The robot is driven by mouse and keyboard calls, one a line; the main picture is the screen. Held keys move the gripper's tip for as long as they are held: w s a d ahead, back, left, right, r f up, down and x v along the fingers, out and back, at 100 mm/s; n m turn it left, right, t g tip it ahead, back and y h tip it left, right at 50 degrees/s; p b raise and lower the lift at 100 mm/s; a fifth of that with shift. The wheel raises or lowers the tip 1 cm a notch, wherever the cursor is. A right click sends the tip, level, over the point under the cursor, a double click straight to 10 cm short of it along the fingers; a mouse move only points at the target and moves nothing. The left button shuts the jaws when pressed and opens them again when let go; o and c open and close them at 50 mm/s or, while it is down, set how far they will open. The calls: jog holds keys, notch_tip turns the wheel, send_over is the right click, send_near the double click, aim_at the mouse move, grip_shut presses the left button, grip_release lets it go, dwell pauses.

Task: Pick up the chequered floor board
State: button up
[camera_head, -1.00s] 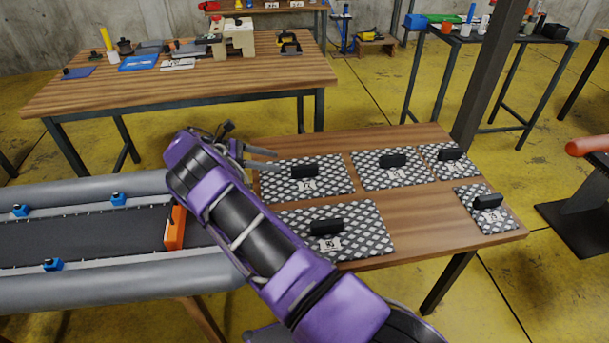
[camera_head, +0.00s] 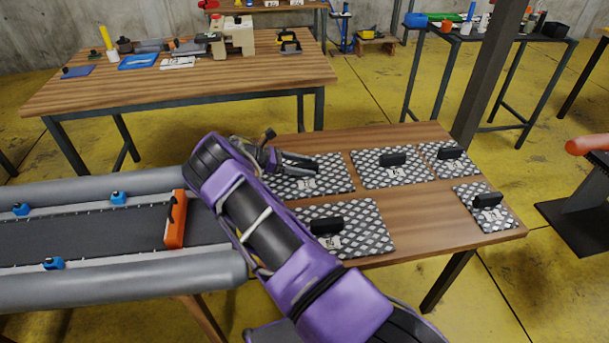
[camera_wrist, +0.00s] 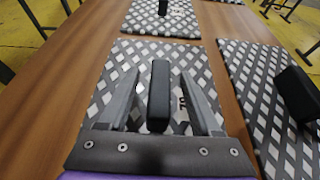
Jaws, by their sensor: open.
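Several chequered black-and-white floor boards, each with a black block handle and a white label, lie flat on the wooden table. My gripper (camera_head: 308,163) is at the back-left board (camera_head: 342,184) and partly covers it. In the wrist view, the open fingers (camera_wrist: 158,76) straddle that board's black handle (camera_wrist: 159,100), one on each side, with gaps showing. The board (camera_wrist: 128,62) lies flat beneath. Its label is partly hidden by the right finger. Other boards are the back-middle one (camera_head: 370,176), a small back-right one (camera_head: 437,168), a small right one (camera_head: 470,192) and the front one (camera_head: 365,240).
The wooden table (camera_head: 425,208) has bare wood between the boards. A grey inflatable boat (camera_head: 110,290) lies at left, with an orange piece (camera_head: 175,225) on it. A dark post (camera_head: 490,70) rises behind the table's right side. A workbench (camera_head: 220,82) stands behind.

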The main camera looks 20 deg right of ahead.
grip_shut()
jog(key=shift+r, duration=0.1)
dwell(1.2)
